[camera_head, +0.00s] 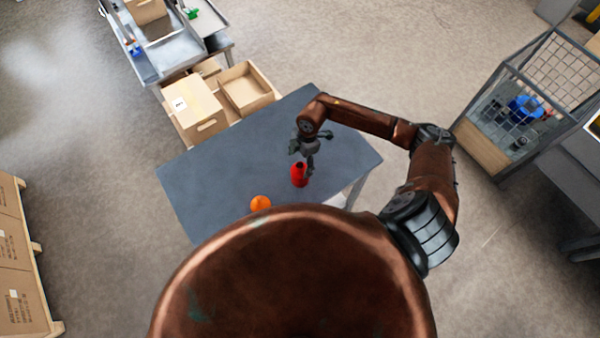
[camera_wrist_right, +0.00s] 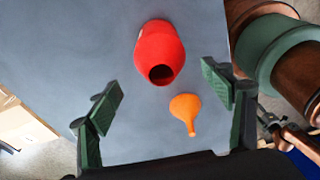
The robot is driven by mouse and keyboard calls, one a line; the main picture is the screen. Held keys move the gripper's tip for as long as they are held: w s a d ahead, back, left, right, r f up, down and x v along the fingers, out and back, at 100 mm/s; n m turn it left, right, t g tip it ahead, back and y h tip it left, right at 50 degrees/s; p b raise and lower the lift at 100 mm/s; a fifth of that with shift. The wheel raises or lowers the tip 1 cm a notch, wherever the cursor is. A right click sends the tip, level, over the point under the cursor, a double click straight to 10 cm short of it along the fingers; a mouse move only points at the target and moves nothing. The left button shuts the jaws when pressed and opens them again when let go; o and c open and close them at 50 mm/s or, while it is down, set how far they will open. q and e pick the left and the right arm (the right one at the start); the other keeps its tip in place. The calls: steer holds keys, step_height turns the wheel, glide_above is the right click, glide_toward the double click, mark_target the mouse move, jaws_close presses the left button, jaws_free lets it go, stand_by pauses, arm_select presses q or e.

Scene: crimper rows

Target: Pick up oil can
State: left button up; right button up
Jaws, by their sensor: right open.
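Whether a finger touches the can is unclear. My left gripper is not in view.
An orange funnel-shaped thing (camera_head: 260,203) lies on the grey table (camera_head: 215,165), left of the can. It also shows in the wrist view (camera_wrist_right: 185,110). Cardboard boxes (camera_head: 190,105) stand behind the table. A wire cage (camera_head: 530,90) stands to the right. The table's left part is clear.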

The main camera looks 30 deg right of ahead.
step_height(320, 180, down, 7)
steer(key=shift+s+f+p, duration=0.1)
steer(key=shift+s+p, duration=0.05)
steer(key=shift+p, duration=0.85)
steer(key=shift+f, duration=0.3)
steer(key=c, duration=1.4)
